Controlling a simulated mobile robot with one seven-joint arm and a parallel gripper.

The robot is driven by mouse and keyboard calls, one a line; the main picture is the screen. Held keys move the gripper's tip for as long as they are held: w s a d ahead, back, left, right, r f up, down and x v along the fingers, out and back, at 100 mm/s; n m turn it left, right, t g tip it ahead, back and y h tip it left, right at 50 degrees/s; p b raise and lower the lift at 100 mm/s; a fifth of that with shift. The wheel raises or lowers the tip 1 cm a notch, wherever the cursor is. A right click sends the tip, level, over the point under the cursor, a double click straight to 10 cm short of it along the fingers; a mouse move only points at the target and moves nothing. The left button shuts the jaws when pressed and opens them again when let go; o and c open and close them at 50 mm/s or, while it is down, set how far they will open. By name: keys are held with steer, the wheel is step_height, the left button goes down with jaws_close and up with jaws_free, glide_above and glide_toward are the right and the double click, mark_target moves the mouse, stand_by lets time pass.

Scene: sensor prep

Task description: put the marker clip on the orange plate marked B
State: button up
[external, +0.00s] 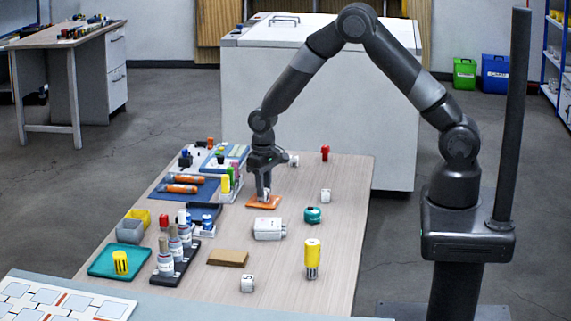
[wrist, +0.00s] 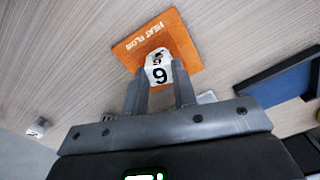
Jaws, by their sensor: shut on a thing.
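The orange plate (external: 252,204) lies on the wooden table beneath my gripper. In the wrist view the plate (wrist: 188,50) carries white lettering that reads "HEAT FLOW"; I cannot make out a B. My gripper (external: 264,193) points down, its fingers (wrist: 160,84) shut on a small white block with black digits, taken as the marker clip (wrist: 158,71). The clip overlaps the plate in the wrist view and sits at or just above its surface; I cannot tell whether they touch. In the external view the fingers partly hide the clip.
Similar white blocks stand at right (external: 325,195), behind (external: 294,160) and in front (external: 247,283). A white device (external: 269,229) and a teal round object (external: 313,215) are close in front. A blue mat (external: 186,188) with orange-handled tools lies left.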

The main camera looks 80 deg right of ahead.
steer(key=shift+f, duration=0.2)
steer(key=o, duration=1)
steer(key=shift+c, duration=0.2)
